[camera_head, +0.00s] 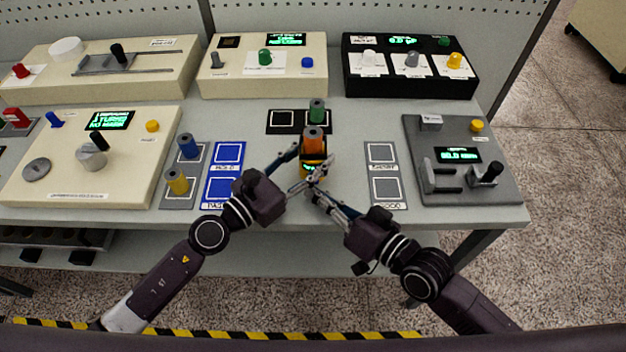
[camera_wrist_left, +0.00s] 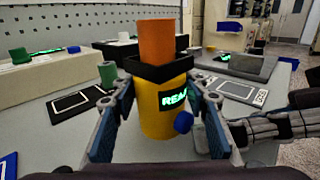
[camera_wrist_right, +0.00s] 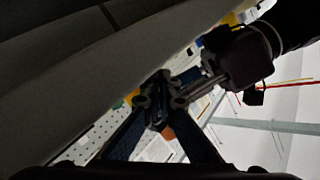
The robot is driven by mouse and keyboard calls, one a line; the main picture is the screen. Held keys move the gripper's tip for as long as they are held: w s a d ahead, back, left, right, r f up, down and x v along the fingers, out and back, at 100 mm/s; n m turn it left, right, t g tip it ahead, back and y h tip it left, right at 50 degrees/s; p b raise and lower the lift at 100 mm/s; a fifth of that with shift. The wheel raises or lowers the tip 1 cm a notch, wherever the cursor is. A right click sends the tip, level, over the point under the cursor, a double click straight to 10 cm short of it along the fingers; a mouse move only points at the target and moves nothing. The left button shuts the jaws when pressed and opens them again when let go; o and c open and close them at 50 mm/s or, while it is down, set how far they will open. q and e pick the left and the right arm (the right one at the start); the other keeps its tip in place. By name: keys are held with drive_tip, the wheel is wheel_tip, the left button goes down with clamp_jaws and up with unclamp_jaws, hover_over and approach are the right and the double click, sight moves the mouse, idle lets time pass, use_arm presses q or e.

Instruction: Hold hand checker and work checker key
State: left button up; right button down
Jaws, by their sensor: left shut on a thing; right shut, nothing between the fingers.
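The hand checker (camera_wrist_left: 160,110) is a yellow upright cylinder with a black square collar and a lit green display, partly read as "REA". An orange spindle (camera_wrist_left: 157,40) stands in its top; it also shows in the head view (camera_head: 313,139). A blue round key (camera_wrist_left: 183,122) sticks out of the checker's side. My left gripper (camera_head: 311,161) is shut around the checker's body, one finger on each side. My right gripper (camera_head: 316,191) is shut and empty, close beside the checker on the key's side. I cannot tell whether it touches the key.
A green spindle (camera_head: 317,110) stands on a black mat (camera_head: 284,121) behind. Blue and yellow spindles (camera_head: 187,146) stand at left, beside blue marked pads (camera_head: 228,154). Grey pads (camera_head: 384,188) and a grey gauge unit (camera_head: 415,137) lie at right. Control boxes (camera_head: 262,82) line the back.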

sight(317, 220)
use_arm(q)
drive_tip(key=shift+s+f, duration=0.1)
drive_tip(key=shift+f, duration=0.15)
use_arm(e)
drive_tip(key=shift+w, duration=0.45)
idle(0.3)
use_arm(q)
drive_tip(key=shift+s+d+r, duration=0.1)
use_arm(e)
drive_tip(key=shift+w+r, duration=0.1)
idle(0.5)
drive_tip(key=shift+s, duration=0.8)
drive_tip(key=shift+s, duration=0.1)
drive_tip(key=shift+s, duration=2.45)
